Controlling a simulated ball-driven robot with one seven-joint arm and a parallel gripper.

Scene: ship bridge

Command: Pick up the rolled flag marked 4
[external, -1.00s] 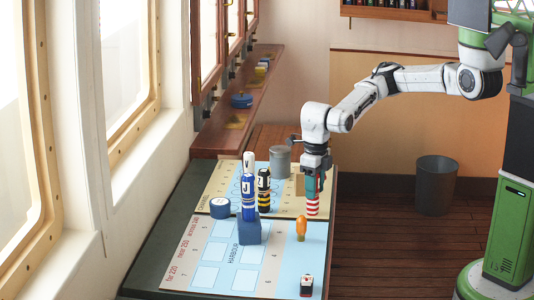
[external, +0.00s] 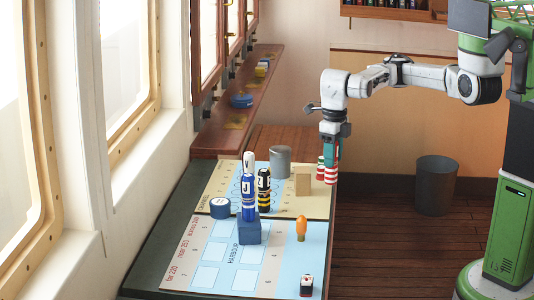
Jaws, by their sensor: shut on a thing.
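My gripper (external: 332,140) is shut on a red-and-white striped roll (external: 331,176) and holds it upright near the chart table's right edge. The part just below the jaws looks teal. I cannot read a number on the roll. A second roll with red, white and green (external: 320,168) shows just left of the held one, partly hidden by it. A blue-and-white roll (external: 249,192) stands on a blue block (external: 249,232). A black roll with yellow bands (external: 264,192) stands to its right, and a white-topped roll (external: 249,162) is behind.
A tan block (external: 302,183) and a grey cylinder (external: 280,161) stand at the table's far side. A round blue tin (external: 220,208), an orange-topped item (external: 301,228) and a small black-and-white item (external: 307,285) are on the chart (external: 202,225). A bin (external: 436,185) stands on the floor.

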